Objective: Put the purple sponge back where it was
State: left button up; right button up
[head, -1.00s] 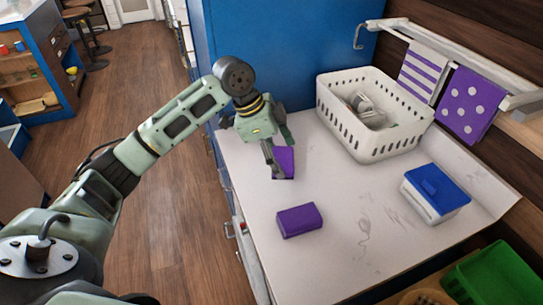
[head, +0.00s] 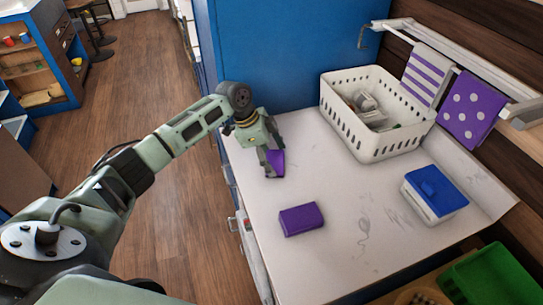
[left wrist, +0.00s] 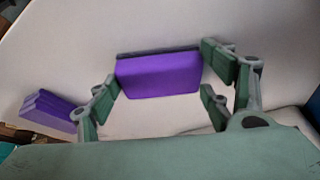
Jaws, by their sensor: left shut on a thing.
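My left gripper (head: 271,160) is over the far left part of the white counter, shut on a purple sponge (head: 278,162). In the left wrist view this sponge (left wrist: 158,75) sits between the finger pads, with a dark strip along its upper edge. In the head view the fingers hide part of it, and I cannot tell whether it touches the counter. A second purple block (head: 301,219) lies flat on the counter, nearer to me and apart from the gripper. It also shows at the left of the left wrist view (left wrist: 47,112). My right gripper is not in view.
A white perforated basket (head: 366,141) with items inside stands at the back. A white box with a blue lid (head: 437,190) is at the right. A green bin (head: 492,274) is at the lower right. Purple towels (head: 474,109) hang from a wall rail. The counter's middle is clear.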

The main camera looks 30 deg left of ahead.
pick_arm(q)
jog(key=shift+s+f, duration=0.1)
jog(key=o, duration=1)
jog(key=b+v, duration=0.3)
jog(key=v, duration=0.9)
jog(key=shift+d, duration=0.1)
